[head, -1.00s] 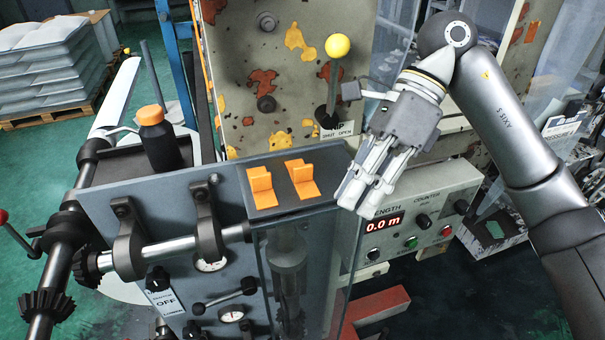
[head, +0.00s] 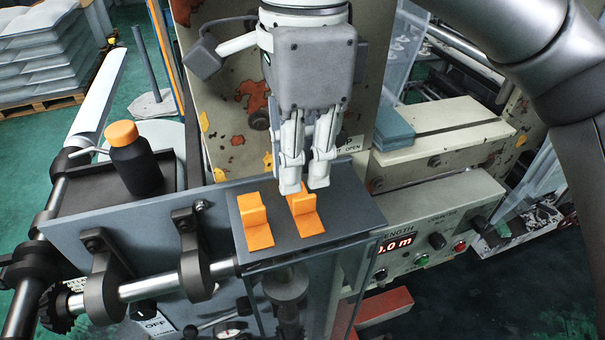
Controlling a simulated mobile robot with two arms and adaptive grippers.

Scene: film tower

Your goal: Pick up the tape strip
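Two orange L-shaped tape strips, each with a raised tab, sit on a dark plate (head: 275,236) on top of the machine: the left strip (head: 256,222) and the right strip (head: 304,213). My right gripper (head: 305,187) points down over the right strip. Its fingers are parted by a small gap, with the tips at the strip's raised tab and partly covering it. I cannot tell whether they touch it. My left gripper is not in view.
A black bottle with an orange cap (head: 133,157) stands on a tray to the left. A shaft with black brackets (head: 196,257) runs at front left. The control box with a red display (head: 396,242) is at right. The rust-stained machine panel (head: 226,121) rises behind.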

